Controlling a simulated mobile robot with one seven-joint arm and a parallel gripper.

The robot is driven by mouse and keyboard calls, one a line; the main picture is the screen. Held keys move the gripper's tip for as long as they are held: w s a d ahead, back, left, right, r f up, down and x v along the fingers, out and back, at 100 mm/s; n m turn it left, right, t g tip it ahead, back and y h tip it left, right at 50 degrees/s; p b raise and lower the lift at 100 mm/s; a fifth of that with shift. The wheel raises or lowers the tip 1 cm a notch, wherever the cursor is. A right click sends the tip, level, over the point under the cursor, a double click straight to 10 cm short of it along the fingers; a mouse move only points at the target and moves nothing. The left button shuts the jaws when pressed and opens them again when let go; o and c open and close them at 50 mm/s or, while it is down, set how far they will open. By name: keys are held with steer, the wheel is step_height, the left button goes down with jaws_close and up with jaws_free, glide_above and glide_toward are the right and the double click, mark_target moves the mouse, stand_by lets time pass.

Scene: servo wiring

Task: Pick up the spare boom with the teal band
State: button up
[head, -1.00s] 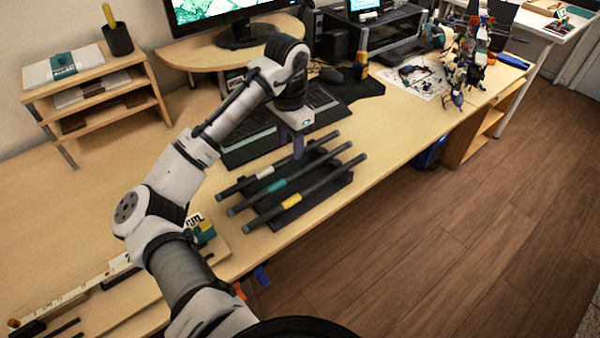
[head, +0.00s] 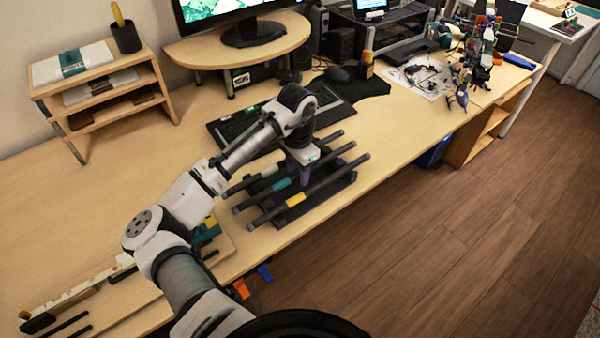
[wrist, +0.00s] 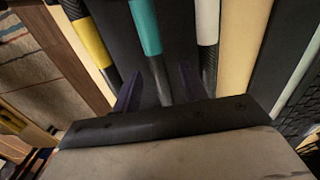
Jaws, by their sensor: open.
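Three dark booms lie side by side on a black rack (head: 335,186) on the desk. The boom with the teal band (head: 281,184) is the middle one; its band also shows in the wrist view (wrist: 145,25). The yellow-band boom (head: 296,199) lies nearer the desk's front edge, and the white-band boom (head: 269,171) lies behind. My gripper (head: 305,178) is low over the rack, at the teal-band boom to the right of its band. In the wrist view the purple fingers (wrist: 157,85) are apart, one on each side of the teal-band boom.
A keyboard (head: 240,125) lies just behind the rack, with a monitor stand beyond it. The desk's front edge is close in front of the rack. A wooden shelf unit (head: 108,92) stands at the back left.

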jaws_close()
steer(key=shift+r, duration=0.1)
